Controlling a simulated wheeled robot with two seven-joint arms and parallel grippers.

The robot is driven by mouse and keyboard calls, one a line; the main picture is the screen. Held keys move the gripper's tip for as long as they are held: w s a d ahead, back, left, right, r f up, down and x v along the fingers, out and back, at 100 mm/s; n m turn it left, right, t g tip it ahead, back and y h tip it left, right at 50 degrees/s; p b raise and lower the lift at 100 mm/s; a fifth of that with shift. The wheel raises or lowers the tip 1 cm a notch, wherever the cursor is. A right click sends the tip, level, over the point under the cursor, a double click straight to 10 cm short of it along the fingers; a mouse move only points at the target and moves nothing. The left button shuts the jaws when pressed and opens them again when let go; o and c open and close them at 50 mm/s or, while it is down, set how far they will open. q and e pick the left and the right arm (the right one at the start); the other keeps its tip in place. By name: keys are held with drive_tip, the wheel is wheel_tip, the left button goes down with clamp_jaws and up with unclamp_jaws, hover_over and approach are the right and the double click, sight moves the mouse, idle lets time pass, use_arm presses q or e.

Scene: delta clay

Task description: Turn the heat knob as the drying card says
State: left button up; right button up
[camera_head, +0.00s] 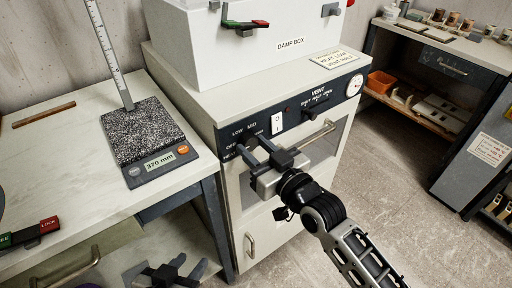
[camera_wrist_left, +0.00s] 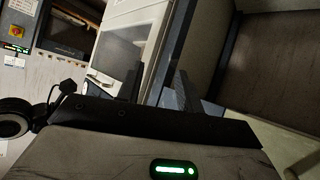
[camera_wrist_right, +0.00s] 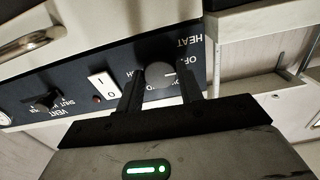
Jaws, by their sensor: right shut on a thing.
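The drying card (camera_head: 336,60) lies on the cabinet top and appears to read "HEAT LOW, VENT HALF". The heat knob (camera_wrist_right: 160,75) is a dark round knob on the cabinet's dark control panel (camera_head: 290,112). A white line on it points right in the right wrist view; its exact setting is partly hidden by the fingers. My right gripper (camera_head: 262,152) is at the knob, its two fingers on either side, shut on it. In the head view the gripper covers the knob. My left gripper (camera_head: 170,270) is low at the bottom edge, fingers apart and empty.
The vent knob (camera_head: 317,107) and a white rocker switch (camera_head: 277,123) sit right of the heat knob. A cabinet door handle (camera_head: 318,135) is just below the panel. Open floor lies to the right.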

drive_tip(key=m+p, duration=0.2)
drive_tip(key=m, duration=0.3)
drive_tip(key=shift+r, duration=0.1)
drive_tip(key=m+p, duration=0.1)
drive_tip(key=m, duration=0.5)
drive_tip(key=shift+m, duration=0.3)
idle(0.4)
drive_tip(key=o, duration=1)
drive_tip(key=v, duration=1.6)
drive_tip(key=shift+b, duration=0.35)
